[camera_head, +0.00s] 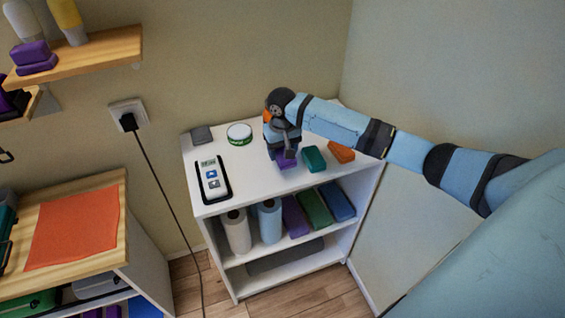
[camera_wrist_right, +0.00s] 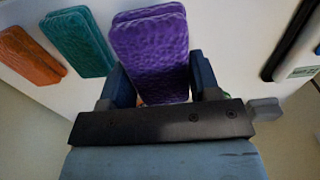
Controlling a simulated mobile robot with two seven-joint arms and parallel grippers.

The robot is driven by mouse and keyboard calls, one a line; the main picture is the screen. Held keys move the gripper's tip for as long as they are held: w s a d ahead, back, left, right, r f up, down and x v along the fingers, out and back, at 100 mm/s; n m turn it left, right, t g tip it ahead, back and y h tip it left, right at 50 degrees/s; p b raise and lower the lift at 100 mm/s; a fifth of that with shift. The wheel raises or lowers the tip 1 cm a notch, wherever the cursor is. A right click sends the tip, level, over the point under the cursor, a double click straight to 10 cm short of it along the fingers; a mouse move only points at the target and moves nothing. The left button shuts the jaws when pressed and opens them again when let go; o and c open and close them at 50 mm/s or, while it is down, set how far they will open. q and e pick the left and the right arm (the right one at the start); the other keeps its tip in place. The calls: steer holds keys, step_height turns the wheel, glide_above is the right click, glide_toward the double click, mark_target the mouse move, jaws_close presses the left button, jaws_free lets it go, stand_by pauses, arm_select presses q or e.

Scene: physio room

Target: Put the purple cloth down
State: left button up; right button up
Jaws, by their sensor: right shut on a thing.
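The purple cloth (camera_wrist_right: 150,48) is a folded, textured block, held between the two fingers of my right gripper (camera_wrist_right: 160,88) in the right wrist view. In the head view my right gripper (camera_head: 284,156) reaches down over the top of the white shelf unit (camera_head: 255,182), and the purple cloth (camera_head: 287,164) shows just below it. I cannot tell whether the cloth touches the shelf top. A green cloth (camera_head: 314,159) and an orange cloth (camera_head: 342,152) lie to its right on that top. My left gripper is not in view.
On the shelf top, a white device on a black tray (camera_head: 213,180), a round tin (camera_head: 239,134) and a grey block (camera_head: 201,135) stand left of the gripper. Rolls (camera_head: 268,221) and folded cloths fill the level below. A wall meets the unit's right side.

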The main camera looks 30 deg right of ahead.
step_height(320, 180, down, 5)
steer(key=shift+r, duration=0.2)
steer(key=shift+f, duration=0.35)
steer(key=o, duration=0.8)
steer(key=shift+f, duration=0.1)
